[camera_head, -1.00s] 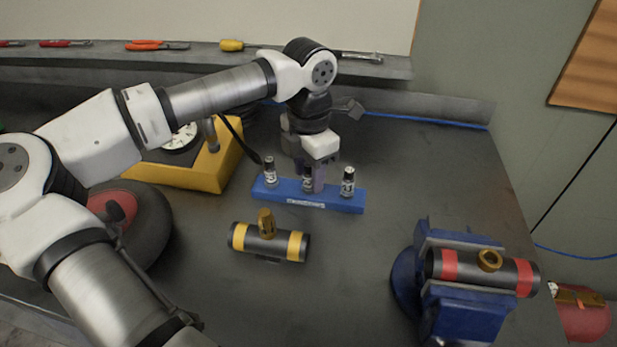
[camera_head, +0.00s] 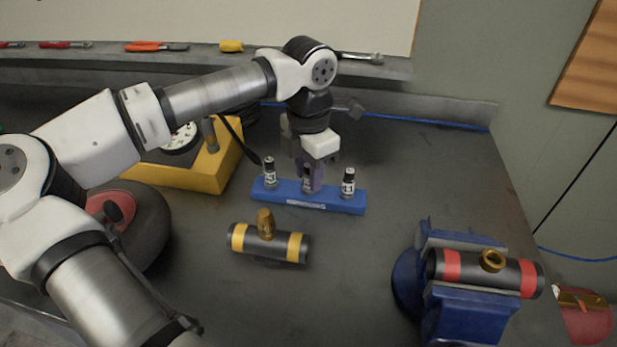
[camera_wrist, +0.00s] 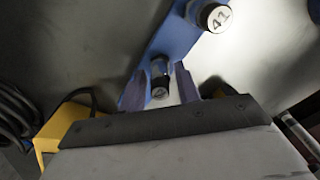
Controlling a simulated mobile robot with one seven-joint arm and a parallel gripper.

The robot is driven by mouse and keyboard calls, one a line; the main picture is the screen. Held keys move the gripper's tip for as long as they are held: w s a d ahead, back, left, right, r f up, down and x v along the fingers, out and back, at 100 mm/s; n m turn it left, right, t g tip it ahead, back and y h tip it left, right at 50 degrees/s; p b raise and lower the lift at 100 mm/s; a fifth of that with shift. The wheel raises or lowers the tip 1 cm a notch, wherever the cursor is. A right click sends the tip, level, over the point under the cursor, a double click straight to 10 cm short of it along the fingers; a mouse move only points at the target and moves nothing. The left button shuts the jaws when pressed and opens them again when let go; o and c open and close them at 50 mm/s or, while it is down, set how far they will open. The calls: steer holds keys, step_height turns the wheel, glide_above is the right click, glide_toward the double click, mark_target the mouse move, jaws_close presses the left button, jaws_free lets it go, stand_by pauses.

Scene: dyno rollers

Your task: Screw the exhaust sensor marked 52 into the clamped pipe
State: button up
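My gripper (camera_head: 313,176) points down at the middle sensor. In the wrist view its fingers (camera_wrist: 160,90) stand on either side of a sensor (camera_wrist: 160,78), seemingly with small gaps. Another sensor there is marked 41 (camera_wrist: 215,17). I cannot read a 52. The clamped pipe (camera_head: 485,271), black with red bands and a brass threaded port (camera_head: 492,261) on top, lies in a blue vise (camera_head: 465,309) at the right.
A black pipe with yellow bands (camera_head: 267,244) and a brass fitting (camera_head: 266,222) lies in front of the rack. A yellow gauge box (camera_head: 212,169) and a wheel (camera_head: 150,225) are at the left. Bare bench lies between the rack and the vise.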

jaws_close()
steer(key=shift+r+p, duration=1.7)
steer(key=shift+r, duration=1.35)
